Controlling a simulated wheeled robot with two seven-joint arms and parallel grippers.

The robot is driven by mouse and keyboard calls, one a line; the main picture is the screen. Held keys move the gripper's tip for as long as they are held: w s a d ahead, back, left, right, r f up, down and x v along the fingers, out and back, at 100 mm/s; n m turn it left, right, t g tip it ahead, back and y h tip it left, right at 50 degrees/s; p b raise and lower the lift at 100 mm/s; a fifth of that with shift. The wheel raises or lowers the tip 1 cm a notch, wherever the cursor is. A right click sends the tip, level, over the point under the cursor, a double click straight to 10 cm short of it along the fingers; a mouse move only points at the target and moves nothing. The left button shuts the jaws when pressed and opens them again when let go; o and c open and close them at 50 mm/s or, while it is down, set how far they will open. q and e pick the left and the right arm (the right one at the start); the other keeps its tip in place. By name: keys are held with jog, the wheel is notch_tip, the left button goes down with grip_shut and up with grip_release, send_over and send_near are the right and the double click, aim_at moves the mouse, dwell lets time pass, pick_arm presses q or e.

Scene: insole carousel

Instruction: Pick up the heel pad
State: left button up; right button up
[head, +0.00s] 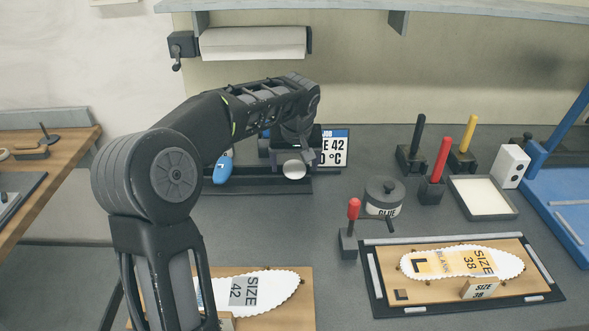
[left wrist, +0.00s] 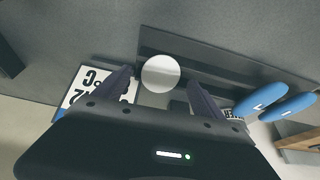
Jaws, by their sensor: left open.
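A pale round disc, which I take for the heel pad (head: 293,169), is at the dark rack at the back of the table. It also shows in the left wrist view (left wrist: 160,74), between the tips of my left gripper's fingers. My left gripper (left wrist: 160,82) is open, with one dark finger on each side of the disc and a gap to it on both sides. In the head view my left arm reaches over the table from the left and the gripper is above the rack, partly hidden by its own wrist. My right gripper is not in view.
Blue pads (left wrist: 258,98) stand beside the rack. A job sign (head: 333,147) is just behind the gripper. A glue pot (head: 384,192), handled tools and a shallow tray (head: 482,198) stand to the right. Insoles marked 42 (head: 255,291) and 38 (head: 462,262) lie on boards in front.

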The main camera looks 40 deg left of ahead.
aim_at(295, 171)
pick_arm(q)
jog(key=c, duration=1.4)
jog(key=shift+r, duration=0.15)
jog(key=shift+c, duration=0.3)
notch_tip(295, 171, up, 10)
jog(key=p, duration=0.1)
